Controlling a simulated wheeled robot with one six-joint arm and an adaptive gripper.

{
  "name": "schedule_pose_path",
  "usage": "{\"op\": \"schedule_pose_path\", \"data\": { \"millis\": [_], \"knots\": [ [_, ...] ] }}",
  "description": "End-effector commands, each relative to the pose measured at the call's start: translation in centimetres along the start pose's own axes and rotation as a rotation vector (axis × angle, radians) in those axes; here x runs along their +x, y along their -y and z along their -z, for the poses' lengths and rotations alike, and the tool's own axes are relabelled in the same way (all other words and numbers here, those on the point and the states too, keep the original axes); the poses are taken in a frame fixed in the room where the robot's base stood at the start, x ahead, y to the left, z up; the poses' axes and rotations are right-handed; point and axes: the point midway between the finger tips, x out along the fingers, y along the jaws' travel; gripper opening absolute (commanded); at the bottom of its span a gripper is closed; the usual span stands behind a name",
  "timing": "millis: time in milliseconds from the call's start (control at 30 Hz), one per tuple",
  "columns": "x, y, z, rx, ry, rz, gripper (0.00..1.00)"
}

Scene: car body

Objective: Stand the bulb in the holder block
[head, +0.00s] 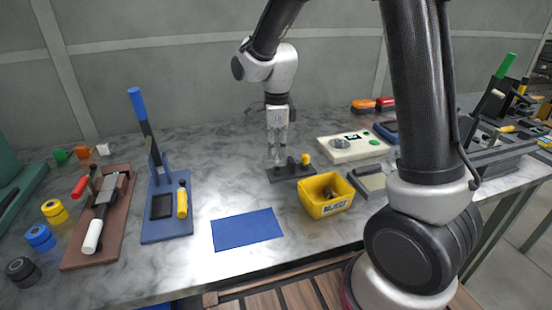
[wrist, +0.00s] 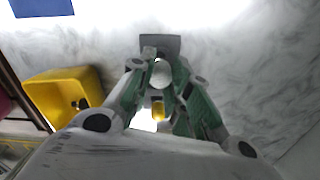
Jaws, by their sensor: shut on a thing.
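The dark grey holder block (head: 283,176) lies flat on the marble table, below my gripper (head: 277,146). In the wrist view the block (wrist: 174,41) shows just past my fingertips (wrist: 160,76). My gripper points straight down and is shut on the bulb, whose pale round top (wrist: 161,73) shows between the green-padded fingers. In the head view the bulb (head: 275,156) is a small pale shape under the fingertips, over the left part of the block. I cannot tell whether its lower end touches the block or sits in a hole.
A yellow bulb-like piece (head: 305,159) stands at the block's right end. A yellow bin (head: 328,207) with dark parts stands in front, right of a blue mat (head: 247,229). A pale tester box (head: 352,146) is to the right.

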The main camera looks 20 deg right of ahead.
Motion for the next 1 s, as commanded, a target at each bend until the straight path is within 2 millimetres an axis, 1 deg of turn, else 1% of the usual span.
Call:
{"op": "schedule_pose_path", "data": {
  "millis": [100,200,467,600,633,700,733,1000],
  "knots": [
    [1.8,-0.1,0.1,0.0,-0.003,-0.005,0.06],
    [3.1,-0.1,0.0,0.0,-0.002,-0.003,0.06],
    [3.2,0.0,0.0,0.0,0.0,-0.001,0.06],
    [3.6,-0.1,0.0,0.0,-0.001,-0.001,0.06],
    [3.6,0.0,0.0,0.0,-0.001,-0.001,0.24],
    [3.6,0.0,0.0,0.0,-0.001,-0.001,0.37],
    [3.6,0.0,0.0,0.0,-0.001,-0.001,0.4],
    [3.5,0.0,0.0,0.0,0.0,-0.001,0.4]
  ]
}}
